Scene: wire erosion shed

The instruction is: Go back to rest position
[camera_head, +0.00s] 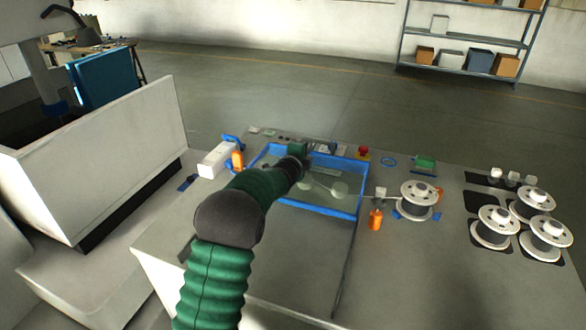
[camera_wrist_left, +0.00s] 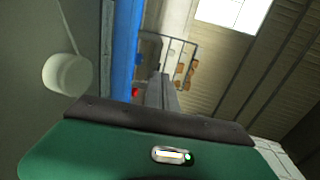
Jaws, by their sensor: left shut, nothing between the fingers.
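My left arm comes in from the bottom of the head view in a green sleeve. Its left gripper (camera_head: 303,164) is over the blue-rimmed tray (camera_head: 318,209), small and partly hidden by my own wrist. In the left wrist view the gripper's grey fingers (camera_wrist_left: 160,92) are together with nothing between them. My right gripper is not in view.
The grey table holds a white spool (camera_head: 417,200), an orange bottle (camera_head: 376,219), a white box (camera_head: 215,160) and a red button (camera_head: 363,153). Several more spools (camera_head: 494,227) stand at the right. A large pale machine (camera_head: 105,160) stands at the left. The table's front middle is clear.

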